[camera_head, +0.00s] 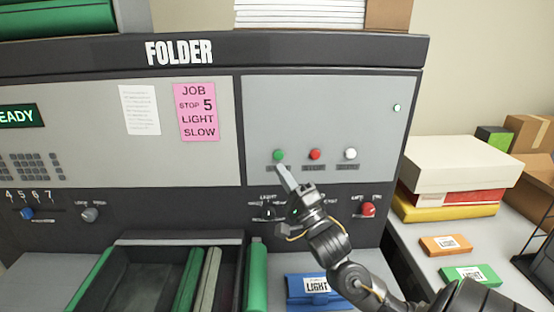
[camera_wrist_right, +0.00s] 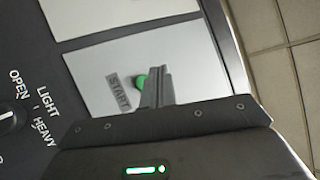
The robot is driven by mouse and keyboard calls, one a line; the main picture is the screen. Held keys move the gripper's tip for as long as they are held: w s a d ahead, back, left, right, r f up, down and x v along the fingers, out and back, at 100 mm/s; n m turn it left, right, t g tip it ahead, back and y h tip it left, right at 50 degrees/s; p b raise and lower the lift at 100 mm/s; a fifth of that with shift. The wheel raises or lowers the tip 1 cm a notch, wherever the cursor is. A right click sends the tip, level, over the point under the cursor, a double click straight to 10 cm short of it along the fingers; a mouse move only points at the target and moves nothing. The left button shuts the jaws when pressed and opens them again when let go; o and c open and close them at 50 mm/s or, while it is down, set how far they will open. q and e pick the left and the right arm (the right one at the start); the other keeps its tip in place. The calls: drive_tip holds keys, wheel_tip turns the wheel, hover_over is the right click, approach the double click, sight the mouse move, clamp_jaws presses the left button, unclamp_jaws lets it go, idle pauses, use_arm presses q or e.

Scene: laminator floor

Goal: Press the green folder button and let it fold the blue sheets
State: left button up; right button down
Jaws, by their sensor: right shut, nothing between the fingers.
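The green button (camera_head: 278,155) is on the folder's grey right panel, left of a red button (camera_head: 315,154) and a white button (camera_head: 351,153). In the right wrist view the green button (camera_wrist_right: 141,82) sits beside a START label (camera_wrist_right: 118,92). My right gripper (camera_head: 281,170) is shut and empty, its fingertips just below the green button. In the right wrist view the fingertips (camera_wrist_right: 158,72) partly cover the button; I cannot tell whether they touch it. A blue stack (camera_head: 305,290) labelled LIGHT lies below the panel, partly behind my right arm. My left gripper is not in view.
A pink note (camera_head: 197,112) reads JOB, STOP 5, LIGHT, SLOW. A READY display (camera_head: 18,116) is lit at left. A red knob (camera_head: 368,209) is right of my wrist. A tray (camera_head: 135,280) with green parts stands below.

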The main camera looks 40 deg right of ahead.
sight(279, 155)
drive_tip(key=w+d, duration=0.2)
drive_tip(key=w, duration=0.1)
drive_tip(key=shift+w+d, duration=0.25)
drive_tip(key=shift+d, duration=0.05)
idle(0.4)
drive_tip(key=shift+d, duration=0.1)
idle(1.5)
drive_tip(key=shift+w+d, duration=0.15)
drive_tip(key=shift+w, duration=0.1)
